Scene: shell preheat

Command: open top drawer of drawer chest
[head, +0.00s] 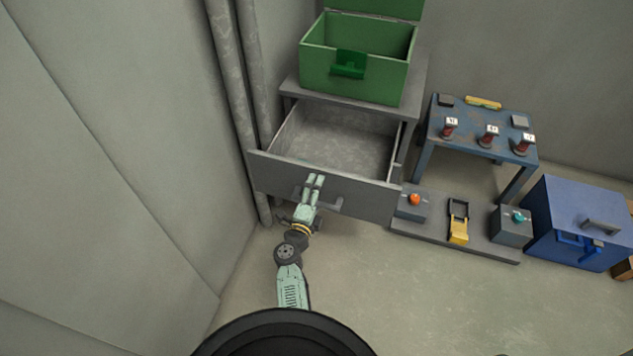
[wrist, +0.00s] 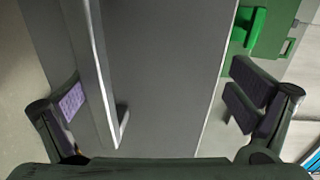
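The grey drawer chest (head: 287,88) stands in the corner. Its top drawer (head: 340,140) is pulled far out, and its inside looks empty. The drawer front (head: 375,196) carries a bar handle (head: 337,205), partly hidden by my gripper (head: 314,180). In the wrist view the handle (wrist: 101,75) lies between the widely parted fingers of my gripper (wrist: 160,102), nearer the left finger. Neither finger visibly clamps it. The drawer front (wrist: 165,70) fills the middle of that view.
An open green box (head: 352,90) stands on the chest. Pipes (head: 236,80) and a wall are close on the left. To the right are a blue table (head: 480,125), a low grey board (head: 440,233) with devices, and a blue cabinet (head: 575,222). Front floor is clear.

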